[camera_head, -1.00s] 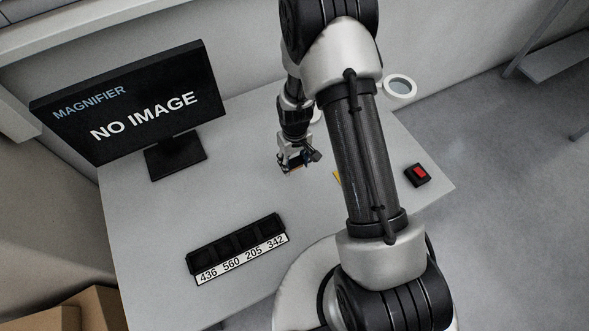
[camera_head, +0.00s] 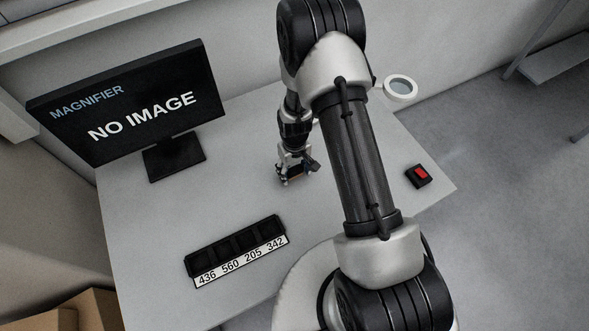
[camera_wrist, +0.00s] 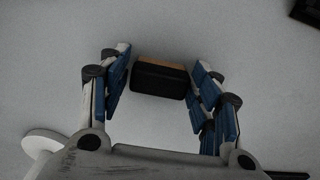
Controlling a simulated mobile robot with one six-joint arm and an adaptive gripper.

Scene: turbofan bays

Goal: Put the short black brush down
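The short black brush (camera_wrist: 159,80) shows in the wrist view as a black block with a brown strip along its far edge. It is between the blue-padded fingers of my gripper (camera_wrist: 162,70), with a narrow gap visible on each side. The fingers look parted around it, not pressed on it. In the head view my gripper (camera_head: 293,178) is low over the middle of the grey table, with a small brown and black part of the brush (camera_head: 297,171) showing. I cannot tell for certain whether the brush touches the tabletop.
A black compartment tray (camera_head: 237,250) labelled 436, 560, 205, 342 lies nearer the front of the table (camera_head: 140,235). A monitor (camera_head: 135,105) stands at the left. A black box with a red top (camera_head: 418,175) is at the right, and a round magnifier (camera_head: 400,88) behind. Table around my gripper is clear.

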